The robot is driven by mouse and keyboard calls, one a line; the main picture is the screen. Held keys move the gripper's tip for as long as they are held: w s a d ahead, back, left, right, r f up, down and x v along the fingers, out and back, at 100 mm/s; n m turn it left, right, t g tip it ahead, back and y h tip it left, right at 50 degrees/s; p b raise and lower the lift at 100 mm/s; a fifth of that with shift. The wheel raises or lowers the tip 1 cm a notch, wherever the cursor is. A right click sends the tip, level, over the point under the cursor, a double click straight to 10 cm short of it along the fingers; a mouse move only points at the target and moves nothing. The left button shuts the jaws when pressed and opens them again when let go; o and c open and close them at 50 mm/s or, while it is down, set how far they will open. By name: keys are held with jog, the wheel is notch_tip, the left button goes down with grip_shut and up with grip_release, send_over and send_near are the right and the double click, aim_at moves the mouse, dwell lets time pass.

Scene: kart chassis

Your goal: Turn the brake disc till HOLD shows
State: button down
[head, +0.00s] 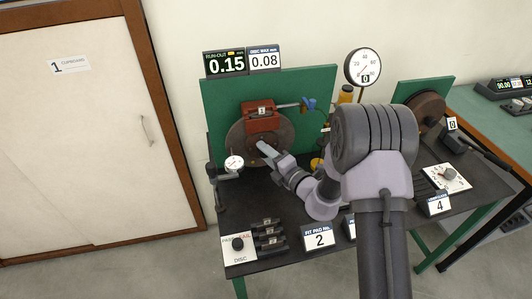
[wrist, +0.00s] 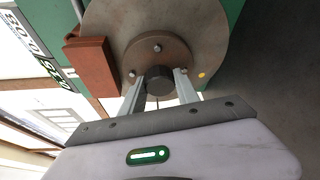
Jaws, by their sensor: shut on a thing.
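The brake disc (head: 243,142) is a brown-grey round plate upright against the green board. A red caliper (head: 261,118) sits over its top edge. My gripper (head: 264,148) reaches the disc's centre from the right. In the wrist view the disc (wrist: 210,40) fills the top, and my gripper (wrist: 160,88) is shut on the dark hub knob (wrist: 159,82), one finger on each side. A yellow dot (wrist: 202,75) shows on the disc. The run-out display (head: 225,64) reads 0.15, beside a DISC MAX sign (head: 264,59) reading 0.08. I see no HOLD on the display.
A dial gauge (head: 234,162) on a stand is left of the disc. A knob panel marked DISC (head: 239,246) and several dark brake pads (head: 268,233) lie at the bench front. Signs 2 (head: 319,238) and 4 (head: 438,204) stand along the edge. A large gauge (head: 362,67) stands behind my arm.

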jog(key=c, duration=0.9)
grip_release()
jog(key=p+v, duration=0.3)
jog(key=v, duration=1.4)
jog(key=shift+s+d, duration=0.15)
jog(key=shift+s, duration=0.05)
